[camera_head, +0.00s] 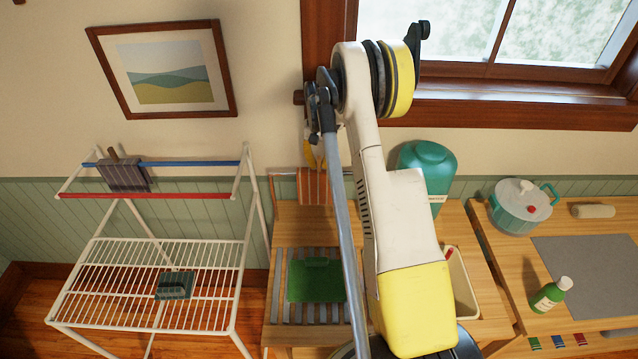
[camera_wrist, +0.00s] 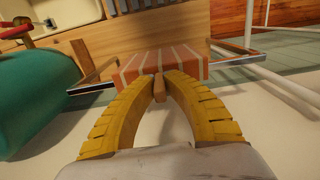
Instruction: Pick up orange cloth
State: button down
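The orange cloth (camera_head: 313,187) has pale stripes and hangs over a rail by the wall, below the window's left side. In the wrist view the cloth (camera_wrist: 140,64) lies straight ahead, just beyond my fingertips. My gripper (camera_head: 312,160) is just above the cloth in the head view, partly hidden by my arm. The cloth still lies over the rail.
A white drying rack (camera_head: 150,255) with a grey striped cloth (camera_head: 124,175) stands at left. A slatted bench (camera_head: 285,325) bears a green cloth (camera_head: 316,280). A teal container (camera_head: 426,168) stands close on the right; it also shows in the wrist view (camera_wrist: 35,100).

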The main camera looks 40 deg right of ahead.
jog(key=shift+r, duration=0.2)
dwell(0.3)
notch_tip(320, 180, up, 18)
jog(key=shift+f, duration=0.15)
dwell(0.4)
